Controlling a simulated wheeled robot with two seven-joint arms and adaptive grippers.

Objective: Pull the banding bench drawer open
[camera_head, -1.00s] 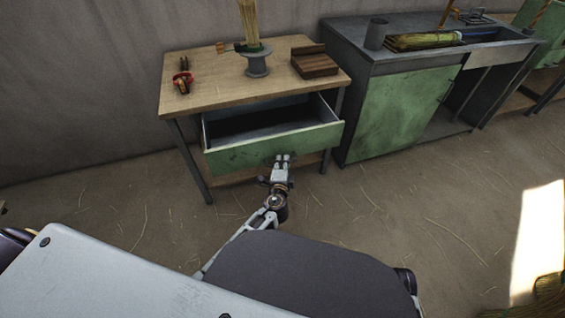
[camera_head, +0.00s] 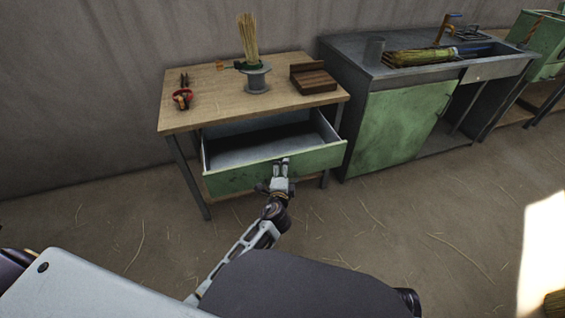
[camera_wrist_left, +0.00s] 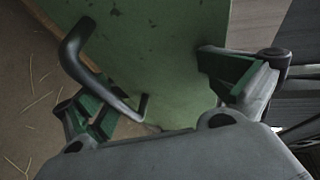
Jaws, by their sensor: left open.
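The banding bench (camera_head: 215,98) has a wooden top and dark metal legs. Its green-fronted drawer (camera_head: 230,178) stands well open in the head view, and its grey inside looks empty. My left gripper (camera_head: 281,163) is at the middle of the drawer front. In the left wrist view the green front (camera_wrist_left: 150,45) fills the upper middle. The dark bar handle (camera_wrist_left: 100,78) lies nearer the left finger of my open left gripper (camera_wrist_left: 165,85), apart from the right finger. I cannot tell whether it touches the left finger. My right gripper is out of view.
On the bench are a grey winding stand (camera_head: 257,80) with upright straw, a brown wooden block (camera_head: 314,78) and red-handled pliers (camera_head: 182,98). A grey sink counter (camera_head: 345,55) with a green door stands close on the right. The floor (camera_head: 400,220) before them is clear.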

